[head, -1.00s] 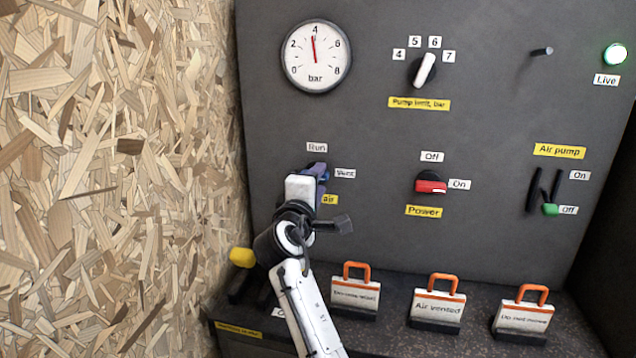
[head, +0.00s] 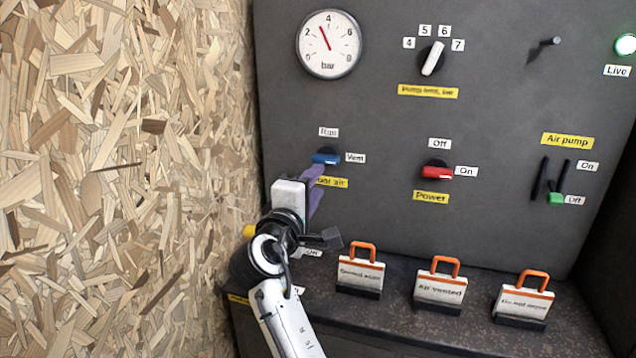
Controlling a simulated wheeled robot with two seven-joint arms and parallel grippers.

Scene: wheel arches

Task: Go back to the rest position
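My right gripper (head: 317,180) hangs in front of the panel, just below the blue knob. Its purple fingers point up at the panel, and its white body and wrist hide part of them. I cannot tell whether they are open or shut. The blue knob (head: 326,157) lies level and points to the Vent label (head: 355,158). The fingertips look close to the knob, and I cannot tell whether they touch it. The yellow label below is partly covered. My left gripper is not in view.
The grey panel (head: 390,120) holds a pressure gauge (head: 328,44), a white selector, a red power knob (head: 437,171) at On and a pump lever (head: 556,197) at Off. Three orange-handled tags (head: 441,288) stand on the ledge. A chipboard wall (head: 120,180) rises close on the left.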

